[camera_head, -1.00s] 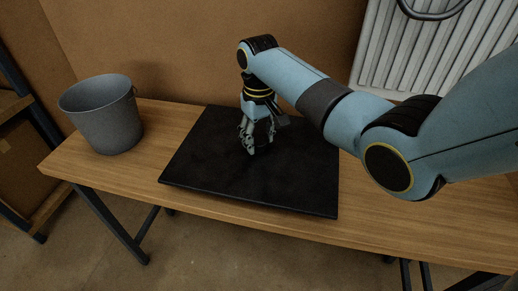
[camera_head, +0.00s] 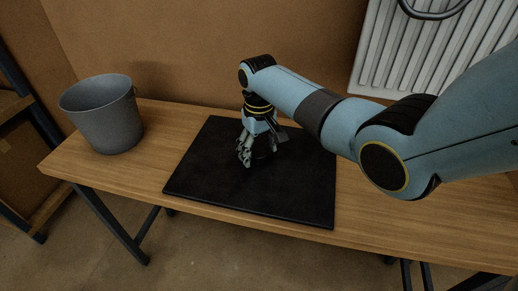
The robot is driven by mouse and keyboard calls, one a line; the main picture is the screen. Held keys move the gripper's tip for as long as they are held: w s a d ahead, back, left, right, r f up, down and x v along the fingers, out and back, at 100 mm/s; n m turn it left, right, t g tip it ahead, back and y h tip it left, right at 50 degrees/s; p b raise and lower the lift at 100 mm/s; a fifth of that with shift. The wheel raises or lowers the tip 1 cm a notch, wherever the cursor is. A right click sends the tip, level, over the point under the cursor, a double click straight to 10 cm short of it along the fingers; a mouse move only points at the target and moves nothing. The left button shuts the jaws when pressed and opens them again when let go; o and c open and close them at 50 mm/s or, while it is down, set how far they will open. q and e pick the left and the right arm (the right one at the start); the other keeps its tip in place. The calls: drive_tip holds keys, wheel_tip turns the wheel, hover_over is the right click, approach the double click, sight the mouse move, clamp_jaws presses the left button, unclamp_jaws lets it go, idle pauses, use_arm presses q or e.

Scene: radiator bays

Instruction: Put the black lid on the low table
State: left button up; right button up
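The black lid (camera_head: 215,180) is a flat, dark, square plate. It lies level over the middle of the low wooden table (camera_head: 400,225), with its front right corner close to the table's front edge. It is on the tabletop or just above it; I cannot tell for certain whether it touches. My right gripper (camera_head: 262,155) points down at the middle of the lid, with its fingers around a dark knob that is mostly hidden. It appears shut on it. My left gripper is not in view.
A grey metal bucket (camera_head: 105,120) stands at the table's left end, apart from the lid. A white radiator (camera_head: 430,50) hangs on the brown wall behind, at the right. A dark-framed shelf (camera_head: 20,130) stands at the far left. The tabletop between bucket and lid is clear.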

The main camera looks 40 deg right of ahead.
sight(259, 152)
wheel_tip(259, 152, up, 12)
drive_tip(key=p, duration=0.1)
idle(0.5)
idle(0.4)
